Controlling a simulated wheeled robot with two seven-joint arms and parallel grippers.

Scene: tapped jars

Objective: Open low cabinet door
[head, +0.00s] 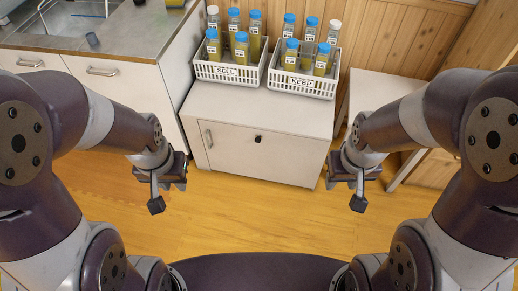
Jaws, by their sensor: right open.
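The low cabinet (285,107) is a white box standing on the floor in the middle of the head view. Its front door (235,160) looks shut, flush with the front. A grey upright handle (208,138) sits near the door's left edge. A small black fitting (257,139) is near the top middle of the front. My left gripper (166,190) is open and empty, in front and to the left of the handle. My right gripper (349,190) is open and empty, to the right of the cabinet front. Neither touches the cabinet.
Two white baskets labelled SELL (226,73) and KEEP (302,84) hold capped jars on the cabinet top. A counter with drawers (118,83) is at left. A pale bench (380,90) stands at right. The wooden floor (262,222) in front is clear.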

